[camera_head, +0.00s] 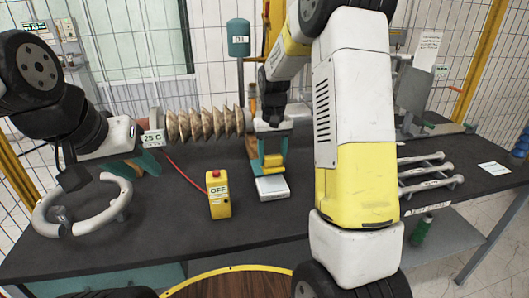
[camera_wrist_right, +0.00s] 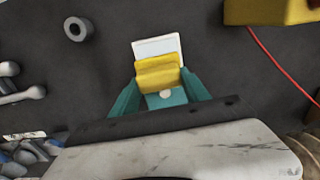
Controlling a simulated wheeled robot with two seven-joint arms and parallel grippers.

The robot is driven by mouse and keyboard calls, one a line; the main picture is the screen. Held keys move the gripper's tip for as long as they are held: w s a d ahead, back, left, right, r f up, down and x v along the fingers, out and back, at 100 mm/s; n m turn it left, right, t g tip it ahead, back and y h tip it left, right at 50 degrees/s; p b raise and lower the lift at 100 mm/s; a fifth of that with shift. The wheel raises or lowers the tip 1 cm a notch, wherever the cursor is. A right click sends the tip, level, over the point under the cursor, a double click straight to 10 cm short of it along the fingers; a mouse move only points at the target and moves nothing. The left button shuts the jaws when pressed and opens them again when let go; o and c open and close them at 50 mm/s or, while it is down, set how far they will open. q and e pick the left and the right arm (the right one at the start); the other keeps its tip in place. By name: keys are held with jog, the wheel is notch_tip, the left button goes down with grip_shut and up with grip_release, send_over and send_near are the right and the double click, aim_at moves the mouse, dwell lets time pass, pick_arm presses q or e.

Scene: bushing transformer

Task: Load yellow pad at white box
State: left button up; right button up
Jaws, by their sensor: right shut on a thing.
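The yellow pad (camera_head: 273,163) is held between the teal fingers of my right gripper (camera_head: 269,150). It also shows in the right wrist view (camera_wrist_right: 158,72), gripped between both fingers (camera_wrist_right: 160,90). The white box (camera_head: 272,188) is small and flat and lies on the dark table just below the pad. In the wrist view the pad covers the near part of the white box (camera_wrist_right: 158,45). I cannot tell whether pad and box touch. My left gripper (camera_head: 135,165) has its teal fingers apart, near the left end of the ribbed bushing.
The ribbed bushing (camera_head: 195,124) lies behind the pad. A yellow box marked OFF (camera_head: 218,195), with a red button, stands left of the white box. Grey curved handles (camera_head: 88,212) lie at the left. Several grey rods (camera_head: 428,170) lie at the right. A grey ring (camera_wrist_right: 77,29) lies nearby.

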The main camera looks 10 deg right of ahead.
aim_at(272, 169)
jog(key=shift+f, duration=2.6)
jog(key=shift+s+f, duration=0.1)
jog(key=shift+f, duration=0.45)
jog(key=shift+r, duration=3.55)
